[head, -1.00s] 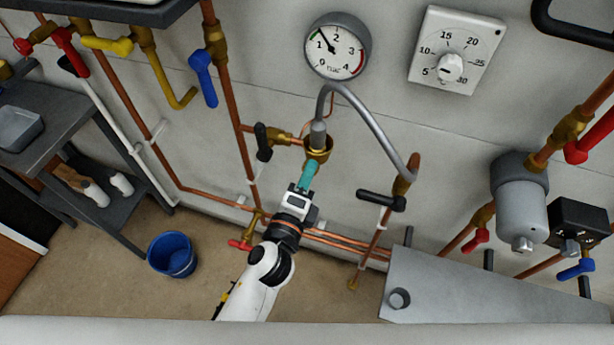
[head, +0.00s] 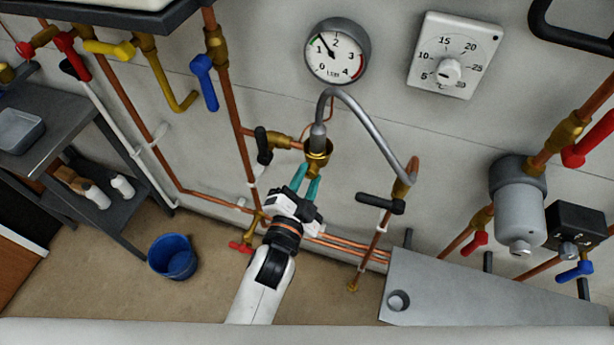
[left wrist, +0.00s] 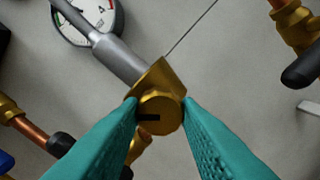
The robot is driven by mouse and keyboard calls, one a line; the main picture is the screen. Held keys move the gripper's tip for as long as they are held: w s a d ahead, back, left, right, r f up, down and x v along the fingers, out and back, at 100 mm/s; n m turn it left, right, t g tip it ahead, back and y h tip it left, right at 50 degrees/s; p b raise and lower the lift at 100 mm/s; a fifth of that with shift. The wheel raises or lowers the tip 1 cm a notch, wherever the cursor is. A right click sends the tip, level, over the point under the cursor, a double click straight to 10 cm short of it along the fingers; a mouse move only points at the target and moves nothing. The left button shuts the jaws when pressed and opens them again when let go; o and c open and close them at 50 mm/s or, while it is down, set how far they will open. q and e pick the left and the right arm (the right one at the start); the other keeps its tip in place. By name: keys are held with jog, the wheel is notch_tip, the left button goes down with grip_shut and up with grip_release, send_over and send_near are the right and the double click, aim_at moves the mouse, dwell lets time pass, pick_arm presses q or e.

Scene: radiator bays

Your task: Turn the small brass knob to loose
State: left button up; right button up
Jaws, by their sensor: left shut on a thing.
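The small brass knob (left wrist: 160,113) is a round brass cap with a dark slot, at the end of a brass fitting under the grey hose. In the left wrist view it sits between the teal fingertips of my left gripper (left wrist: 158,108), which touch its two sides. In the head view the left gripper (head: 308,182) reaches up to the brass fitting (head: 318,158), and its fingers partly hide the knob. The grey flexible hose (head: 372,125) curves from this fitting to the copper pipe at the right. My right gripper is not in view.
A black-handled valve (head: 263,143) is close at the left, and another black handle (head: 380,203) is at the right. The pressure gauge (head: 337,50) and dial thermostat (head: 453,56) hang above. A blue bucket (head: 172,257) stands on the floor.

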pick_arm(q)
jog(key=n+p, duration=0.1)
jog(key=n, duration=0.4)
jog(key=shift+p, duration=0.4)
jog(key=shift+n+p, duration=0.55)
jog(key=shift+n, duration=1.55)
jog(key=o, duration=1)
jog(key=shift+b+v, duration=1.8)
jog(key=shift+v, duration=4.25)
